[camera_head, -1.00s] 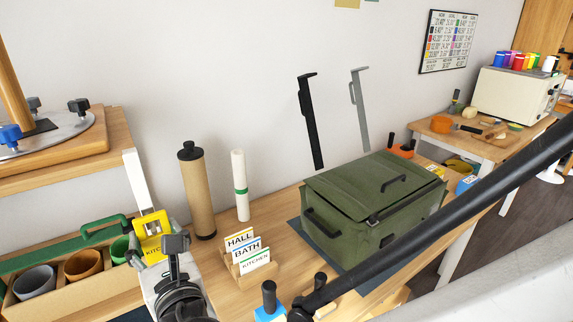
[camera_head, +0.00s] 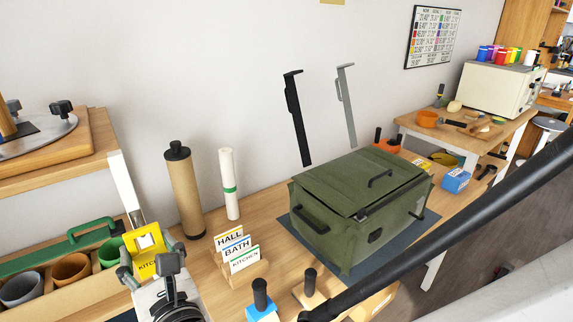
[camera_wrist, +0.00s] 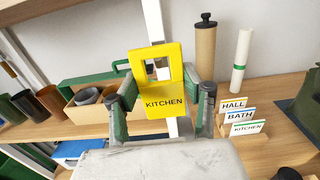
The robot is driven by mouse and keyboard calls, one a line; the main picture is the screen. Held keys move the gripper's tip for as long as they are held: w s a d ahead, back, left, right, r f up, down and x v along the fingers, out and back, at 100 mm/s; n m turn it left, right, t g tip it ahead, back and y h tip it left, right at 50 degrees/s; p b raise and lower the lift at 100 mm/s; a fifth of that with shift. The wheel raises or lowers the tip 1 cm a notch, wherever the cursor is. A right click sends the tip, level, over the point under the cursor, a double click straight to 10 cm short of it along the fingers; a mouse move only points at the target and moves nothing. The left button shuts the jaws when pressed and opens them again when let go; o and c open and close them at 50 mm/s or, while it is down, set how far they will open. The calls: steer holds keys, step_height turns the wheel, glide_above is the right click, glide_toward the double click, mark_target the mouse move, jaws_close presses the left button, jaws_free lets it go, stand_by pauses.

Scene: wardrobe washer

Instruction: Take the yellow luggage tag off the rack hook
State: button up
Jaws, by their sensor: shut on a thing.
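The yellow luggage tag (camera_wrist: 163,84), lettered KITCHEN, stands upright between the two fingers of my gripper (camera_wrist: 166,96) in the wrist view. My gripper is shut on it by its lower part. The tag has a rectangular opening in its upper half, and a white rack post (camera_wrist: 153,22) shows behind it. In the head view the tag (camera_head: 149,248) is in front of the lower end of the post (camera_head: 123,185), above my gripper (camera_head: 150,268). The hook itself cannot be made out, so I cannot tell whether it still passes through the opening.
A card holder (camera_head: 241,262) with HALL, BATH and KITCHEN cards stands close right of the tag. Behind it are a tan cylinder (camera_head: 184,195) and a white roll (camera_head: 229,185). A green case (camera_head: 355,215) is farther right. A caddy with cups (camera_head: 70,268) is left.

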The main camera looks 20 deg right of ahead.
steer(key=p+v, duration=0.1)
steer(key=v, duration=0.5)
steer(key=shift+s, duration=0.35)
stand_by(0.3)
